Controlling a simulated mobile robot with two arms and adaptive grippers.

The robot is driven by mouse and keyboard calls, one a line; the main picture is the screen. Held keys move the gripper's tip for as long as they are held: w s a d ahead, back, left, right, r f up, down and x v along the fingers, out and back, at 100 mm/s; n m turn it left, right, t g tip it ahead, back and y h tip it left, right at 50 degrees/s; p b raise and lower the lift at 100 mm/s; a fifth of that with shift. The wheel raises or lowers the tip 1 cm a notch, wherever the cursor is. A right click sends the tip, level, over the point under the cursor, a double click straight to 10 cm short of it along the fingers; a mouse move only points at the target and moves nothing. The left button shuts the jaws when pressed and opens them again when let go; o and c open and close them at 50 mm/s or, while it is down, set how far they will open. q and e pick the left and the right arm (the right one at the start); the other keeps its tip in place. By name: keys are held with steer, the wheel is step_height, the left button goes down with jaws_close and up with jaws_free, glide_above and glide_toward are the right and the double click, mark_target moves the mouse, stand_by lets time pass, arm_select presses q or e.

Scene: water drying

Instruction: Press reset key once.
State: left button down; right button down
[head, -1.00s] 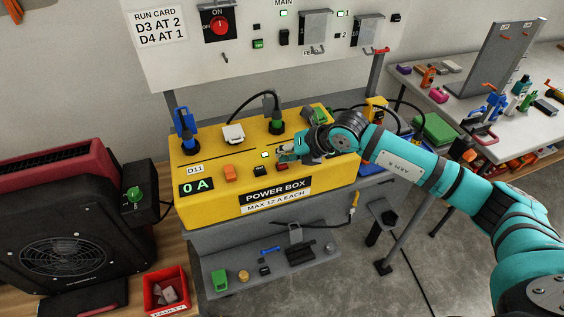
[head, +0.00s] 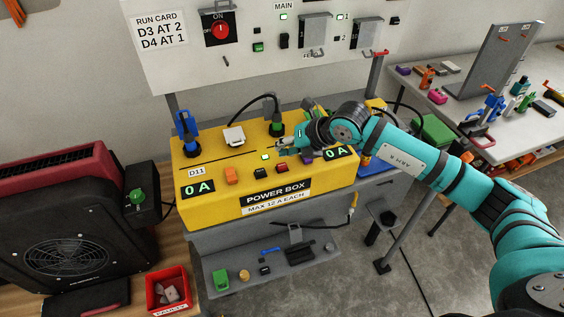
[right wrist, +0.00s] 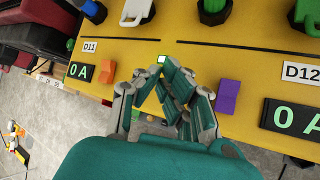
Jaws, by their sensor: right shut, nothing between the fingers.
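The yellow power box (head: 215,205) stands on the bench with a row of small keys on its sloped front. An orange rocker (head: 231,175), a black key (head: 260,171), a red key (head: 282,168) and a purple rocker (head: 306,157) show. I cannot read which key is marked reset. A small lamp (head: 265,156) above the black key glows green. My right gripper (head: 281,146) is shut and empty, over the box just behind the red key. In the right wrist view its fingers (right wrist: 162,78) hide the black and red keys. My left gripper is out of view.
Displays at both ends (head: 197,187) (head: 338,152) read 0 A. A switch panel (head: 190,65) hangs above.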

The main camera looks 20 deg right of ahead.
mark_target(284, 164)
step_height(284, 164, up, 3)
steer(key=shift+r+p, duration=0.15)
steer(key=shift+p, duration=0.55)
